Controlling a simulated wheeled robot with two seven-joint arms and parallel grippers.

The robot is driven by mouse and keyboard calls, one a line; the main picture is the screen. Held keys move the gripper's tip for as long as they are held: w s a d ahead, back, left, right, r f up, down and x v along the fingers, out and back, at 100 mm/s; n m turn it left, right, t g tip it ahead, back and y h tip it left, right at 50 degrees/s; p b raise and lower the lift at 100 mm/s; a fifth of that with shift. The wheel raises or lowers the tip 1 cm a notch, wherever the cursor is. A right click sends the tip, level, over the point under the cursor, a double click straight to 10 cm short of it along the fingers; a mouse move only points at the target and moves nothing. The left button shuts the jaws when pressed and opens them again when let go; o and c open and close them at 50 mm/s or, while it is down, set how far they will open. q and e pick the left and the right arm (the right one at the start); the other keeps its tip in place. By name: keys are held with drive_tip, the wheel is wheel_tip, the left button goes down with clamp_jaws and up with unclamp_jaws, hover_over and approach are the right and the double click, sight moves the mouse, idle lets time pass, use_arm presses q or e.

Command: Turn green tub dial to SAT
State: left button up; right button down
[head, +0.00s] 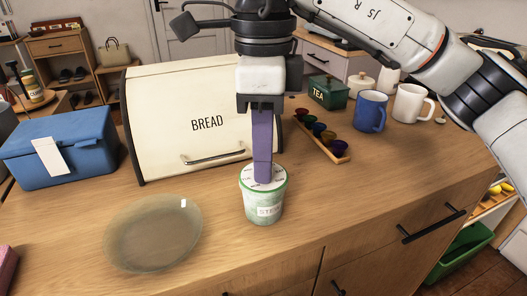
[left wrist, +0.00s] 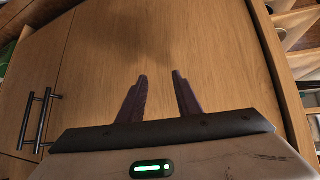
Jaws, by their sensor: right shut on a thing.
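The green tub (head: 264,208) stands upright on the wooden counter, in front of the bread bin. Its white top is a dial with small dark lettering around it, too small to read fully. A label on its front is partly legible. My right gripper (head: 263,180) points straight down over the tub, its purple fingers at the middle of the dial. It is shut on the dial's centre part, which the fingers hide. The dial's pointer setting cannot be made out. My left gripper (left wrist: 160,82) is open and empty in the left wrist view, facing wooden cabinet doors.
A cream bread bin (head: 155,110) stands behind the tub. A glass plate (head: 153,235) lies left of it, and a blue box (head: 60,150) farther left. A rack of small coloured cups (head: 322,137) and mugs (head: 370,112) stand behind right. Counter right of the tub is clear.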

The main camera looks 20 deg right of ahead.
drive_tip(key=c, duration=1.5)
unclamp_jaws()
wheel_tip(320, 180, up, 10)
drive_tip(key=p, duration=0.3)
drive_tip(key=shift+r, duration=0.15)
